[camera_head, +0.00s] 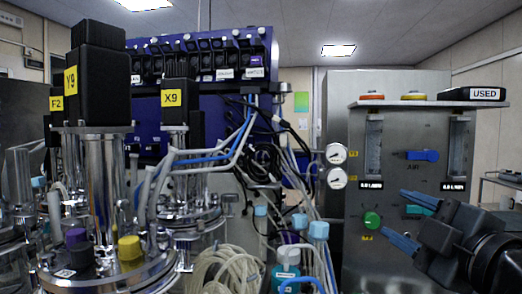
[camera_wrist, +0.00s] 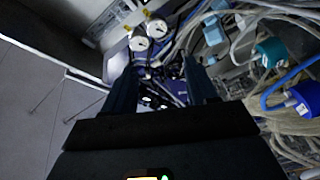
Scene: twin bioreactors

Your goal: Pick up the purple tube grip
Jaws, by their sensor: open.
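A purple piece (camera_head: 290,238) shows among the hanging tubes, just above a teal-capped bottle, partly hidden. I cannot tell for certain which is the purple tube grip. My gripper (camera_head: 398,218) is at the right, in front of the grey panel, its blue fingers pointing left. It is apart from both purple things. In the wrist view my gripper (camera_wrist: 160,78) is open, with nothing held between its fingers. No purple grip can be made out clearly there.
The reactor X9 (camera_head: 177,123) and the reactor Y9 (camera_head: 98,90) stand at the left. Light blue tube grips (camera_head: 319,231) and coiled hoses (camera_head: 223,268) crowd the middle. The teal-capped bottle (camera_head: 286,272) stands low there. The panel (camera_head: 400,135) has gauges and knobs.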

